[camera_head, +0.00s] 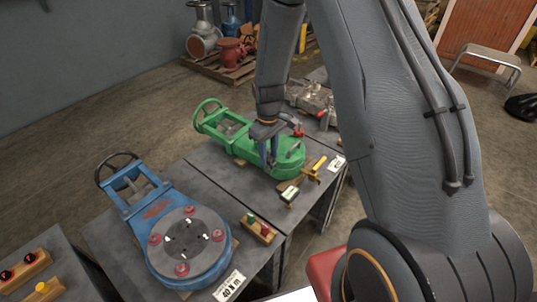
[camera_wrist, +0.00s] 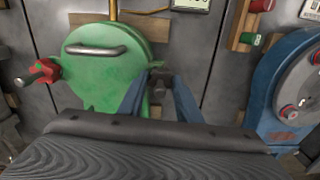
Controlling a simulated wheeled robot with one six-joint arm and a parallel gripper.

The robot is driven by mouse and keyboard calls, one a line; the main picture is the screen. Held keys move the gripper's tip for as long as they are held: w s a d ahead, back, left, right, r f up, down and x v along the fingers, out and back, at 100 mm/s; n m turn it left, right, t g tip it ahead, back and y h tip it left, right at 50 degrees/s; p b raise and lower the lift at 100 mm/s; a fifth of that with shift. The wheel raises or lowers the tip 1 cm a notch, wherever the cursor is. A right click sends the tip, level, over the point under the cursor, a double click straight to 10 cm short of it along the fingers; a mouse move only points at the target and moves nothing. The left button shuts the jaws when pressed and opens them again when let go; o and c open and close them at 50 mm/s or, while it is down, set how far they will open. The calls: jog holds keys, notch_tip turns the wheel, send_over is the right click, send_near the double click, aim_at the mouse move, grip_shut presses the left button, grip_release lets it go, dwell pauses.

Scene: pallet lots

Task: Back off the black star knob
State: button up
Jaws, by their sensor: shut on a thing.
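The green valve body (camera_head: 240,147) lies on the middle table, its round end toward the front. My gripper (camera_head: 268,150) reaches down to its side in the head view. In the wrist view my gripper (camera_wrist: 159,92) is shut on a small dark knob, the black star knob (camera_wrist: 158,80), at the edge of the green body (camera_wrist: 108,72). The fingers hide part of the knob, and its star shape is hard to make out. In the head view my gripper hides the knob. A red knob (camera_wrist: 38,72) sits on the opposite side of the green body.
A metal handle (camera_wrist: 95,50) stands on the green cover. A blue valve (camera_head: 190,240) with a grey disc is on the table at left. A wooden block with a green and a red button (camera_head: 258,229) and a yellow tool (camera_head: 313,170) lie near the front edge.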

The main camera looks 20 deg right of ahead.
jog(key=n, duration=0.4)
jog(key=shift+n, duration=0.3)
jog(key=n, duration=0.4)
jog(key=shift+n, duration=0.4)
jog(key=shift+w, duration=0.1)
jog(key=o, duration=1)
jog(key=shift+o, duration=0.2)
jog(key=shift+r+b, duration=0.85)
jog(key=shift+r, duration=3.1)
